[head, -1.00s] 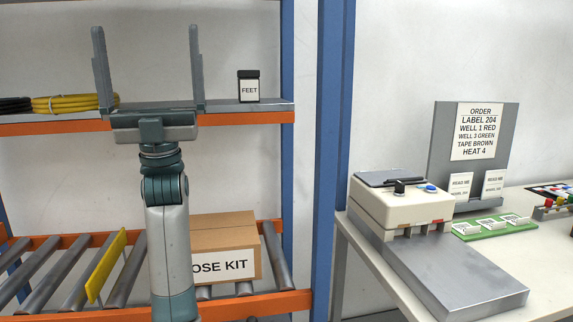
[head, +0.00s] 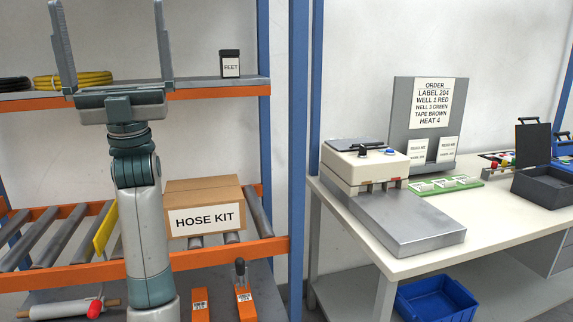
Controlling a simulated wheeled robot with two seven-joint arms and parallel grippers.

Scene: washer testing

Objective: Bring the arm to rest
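One arm of mine shows in the head view, raised upright at the left in front of the rack. Its gripper (head: 112,45) points up with two long grey fingers spread wide apart and nothing between them. It comes from below, left of the middle, and I take it as my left gripper. The fingers stand in front of the upper shelf, between a yellow coiled hose (head: 75,80) and a black FEET container (head: 230,64). My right gripper is not in the view.
The rack (head: 270,140) holds a HOSE KIT box (head: 205,208) on rollers beside my arm. A yellow panel (head: 106,231) stands left of it. At the right, a workbench (head: 410,262) carries a press machine (head: 365,165), an order board (head: 430,115) and a dark open case (head: 540,180). A blue bin (head: 437,300) sits below.

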